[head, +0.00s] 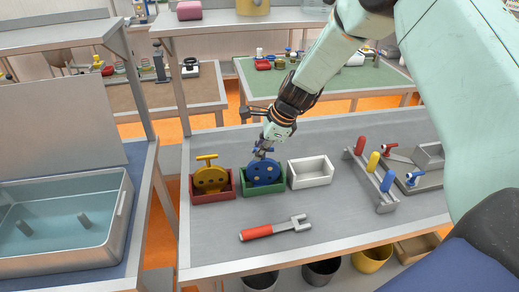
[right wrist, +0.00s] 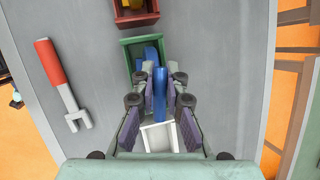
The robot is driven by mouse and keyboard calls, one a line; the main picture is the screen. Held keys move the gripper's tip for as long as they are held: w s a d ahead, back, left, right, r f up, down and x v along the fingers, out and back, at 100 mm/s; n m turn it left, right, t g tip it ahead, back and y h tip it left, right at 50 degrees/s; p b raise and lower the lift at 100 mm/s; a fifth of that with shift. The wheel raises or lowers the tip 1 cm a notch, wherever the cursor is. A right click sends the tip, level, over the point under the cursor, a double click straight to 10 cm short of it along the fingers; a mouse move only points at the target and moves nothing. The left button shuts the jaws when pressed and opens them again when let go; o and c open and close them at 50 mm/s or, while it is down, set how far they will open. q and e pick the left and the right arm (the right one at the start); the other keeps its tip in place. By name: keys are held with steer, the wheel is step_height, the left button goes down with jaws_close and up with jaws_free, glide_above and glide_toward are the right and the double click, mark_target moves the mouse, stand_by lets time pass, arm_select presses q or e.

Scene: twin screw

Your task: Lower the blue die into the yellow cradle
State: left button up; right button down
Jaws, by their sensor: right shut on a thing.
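The blue die (head: 264,174) is an upright round disc with holes, at the green cradle (head: 246,191); its lower part is hidden behind the cradle's front wall. My right gripper (head: 263,151) comes down from above and is shut on the die's top part. In the right wrist view the blue die (right wrist: 159,92) shows between the two fingers (right wrist: 160,105), with the green cradle (right wrist: 126,56) beyond. I cannot tell whether the die touches the cradle floor. No yellow cradle shows; a yellow die (head: 211,179) stands in a red cradle (head: 214,197). My left gripper is out of view.
An empty white cradle (head: 311,172) stands right of the green one. A red-handled fork tool (head: 274,229) lies in front. A rack with coloured handles (head: 373,175) stands at the right. The grey table's (head: 220,240) front left is clear.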

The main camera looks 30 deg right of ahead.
steer(key=shift+r+p, duration=0.2)
steer(key=shift+p, duration=0.15)
stand_by(0.5)
steer(key=shift+r, duration=0.1)
steer(key=shift+r+p, duration=2.6)
steer(key=shift+p, duration=0.15)
step_height(320, 180, up, 8)
steer(key=shift+f, duration=0.2)
